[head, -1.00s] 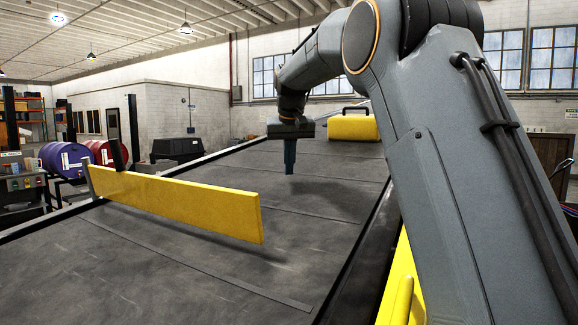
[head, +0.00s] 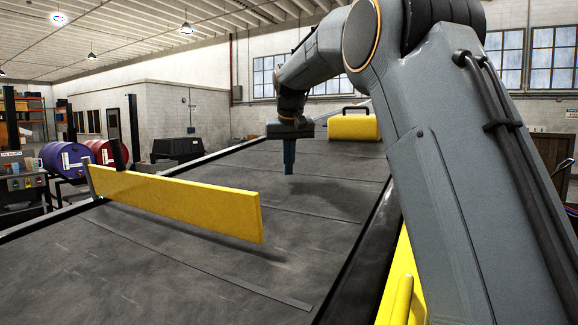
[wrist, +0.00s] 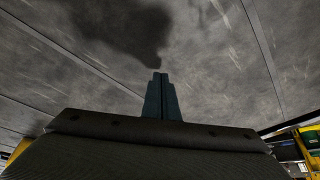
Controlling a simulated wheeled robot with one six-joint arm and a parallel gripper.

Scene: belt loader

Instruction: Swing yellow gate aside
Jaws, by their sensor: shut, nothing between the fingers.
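The yellow gate (head: 180,204) is a long flat panel reaching from the belt's left rail out over the belt. Its left end meets a post at the rail and its right end is free, with a shadow on the belt below. My gripper (head: 289,172) points down over the belt, beyond and to the right of the gate's free end, apart from it. Its fingers are shut and empty. In the wrist view the closed fingers (wrist: 160,78) show against the dark belt, with their shadow ahead of them.
The dark belt (head: 150,260) has raised rails along both sides. A yellow case with a black handle (head: 352,127) sits at the far end of the belt. The belt around my gripper is clear.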

